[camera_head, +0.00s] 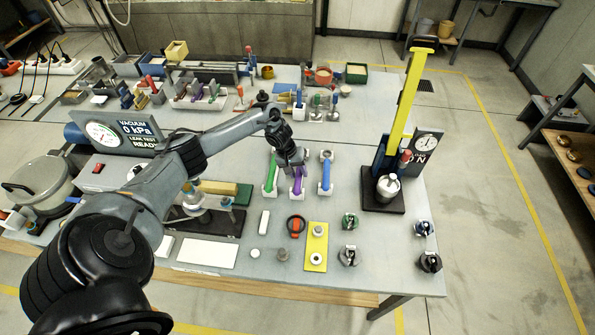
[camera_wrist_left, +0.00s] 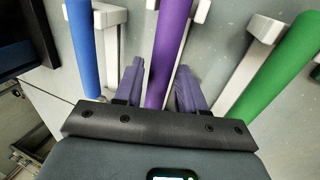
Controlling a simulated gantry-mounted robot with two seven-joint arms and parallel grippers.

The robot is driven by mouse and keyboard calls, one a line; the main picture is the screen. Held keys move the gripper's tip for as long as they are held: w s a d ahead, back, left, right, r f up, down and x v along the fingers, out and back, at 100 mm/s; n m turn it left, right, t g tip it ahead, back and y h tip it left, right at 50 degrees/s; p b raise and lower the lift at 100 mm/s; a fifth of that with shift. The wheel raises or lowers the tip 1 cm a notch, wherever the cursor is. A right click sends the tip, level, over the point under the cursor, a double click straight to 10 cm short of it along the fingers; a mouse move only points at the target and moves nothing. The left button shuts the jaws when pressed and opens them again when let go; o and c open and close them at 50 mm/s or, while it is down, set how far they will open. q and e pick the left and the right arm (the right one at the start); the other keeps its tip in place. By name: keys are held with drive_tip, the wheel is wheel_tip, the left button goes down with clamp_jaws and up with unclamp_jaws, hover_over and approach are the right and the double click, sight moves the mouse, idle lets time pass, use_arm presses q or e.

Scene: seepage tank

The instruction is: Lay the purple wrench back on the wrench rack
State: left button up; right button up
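The purple wrench (camera_head: 298,182) lies lengthwise between the green wrench (camera_head: 271,173) and the blue wrench (camera_head: 326,174), with its near end at a white bracket (camera_head: 298,196). My left gripper (camera_head: 292,166) is over its far part and hides that end. In the left wrist view the purple handle (camera_wrist_left: 168,45) runs between the two fingers (camera_wrist_left: 160,82), with narrow gaps on both sides, so the gripper looks open around it. I cannot tell whether the handle fully rests in its brackets. My right gripper is not in view.
The blue (camera_wrist_left: 84,45) and green (camera_wrist_left: 275,70) wrenches flank the gripper closely on white brackets. A yellow lever (camera_head: 408,95) on a black stand rises at right. A yellow plate (camera_head: 316,247) and small fittings lie in front. A vacuum gauge panel (camera_head: 115,133) stands left.

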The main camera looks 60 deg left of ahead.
use_arm(q)
drive_tip(key=shift+o, duration=1.1)
drive_tip(key=p+v, duration=0.1)
drive_tip(key=v, duration=1)
drive_tip(key=shift+f, duration=0.1)
